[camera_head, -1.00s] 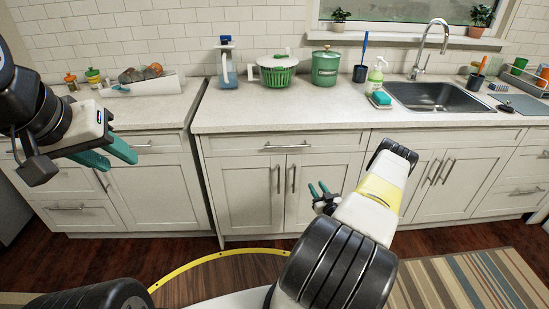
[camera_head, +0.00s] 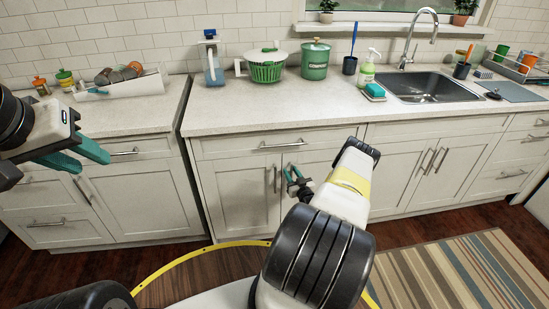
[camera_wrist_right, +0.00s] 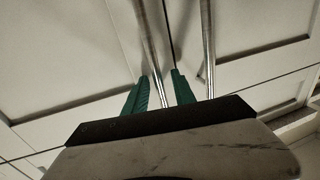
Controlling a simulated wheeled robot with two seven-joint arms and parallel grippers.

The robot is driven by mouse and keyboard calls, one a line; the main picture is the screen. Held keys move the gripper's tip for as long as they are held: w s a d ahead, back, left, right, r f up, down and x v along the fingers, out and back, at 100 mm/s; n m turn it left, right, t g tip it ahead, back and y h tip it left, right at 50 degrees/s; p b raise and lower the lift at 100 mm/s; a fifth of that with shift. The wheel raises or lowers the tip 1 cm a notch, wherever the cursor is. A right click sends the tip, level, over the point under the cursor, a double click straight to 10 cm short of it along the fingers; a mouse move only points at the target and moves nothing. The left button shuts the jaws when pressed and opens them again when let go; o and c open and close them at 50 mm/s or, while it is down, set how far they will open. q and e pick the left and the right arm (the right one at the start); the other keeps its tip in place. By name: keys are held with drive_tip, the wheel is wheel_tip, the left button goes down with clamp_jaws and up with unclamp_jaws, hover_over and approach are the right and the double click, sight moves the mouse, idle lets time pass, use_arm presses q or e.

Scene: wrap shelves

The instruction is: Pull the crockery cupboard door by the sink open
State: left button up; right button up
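The cupboard left of the sink has a left door (camera_head: 243,195) and a right door (camera_head: 318,166), both closed, with upright bar handles side by side at the middle. My right gripper (camera_head: 294,176) is at the right door's handle, its green fingers apart. In the right wrist view, one handle bar (camera_wrist_right: 153,50) runs between the fingertips of that gripper (camera_wrist_right: 161,85). The other bar (camera_wrist_right: 208,45) is outside them. The fingers do not look closed on the bar. My left gripper (camera_head: 78,158) is open and empty, in front of the left cabinets.
A drawer with a horizontal handle (camera_head: 283,144) is above the doors. The sink (camera_head: 430,86) and its cupboard are to the right. A striped rug (camera_head: 450,265) lies on the floor. The counter holds a green pot (camera_head: 315,60) and a colander (camera_head: 267,72).

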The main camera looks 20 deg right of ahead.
drive_tip(key=shift+w, duration=0.15)
clamp_jaws()
idle(1.4)
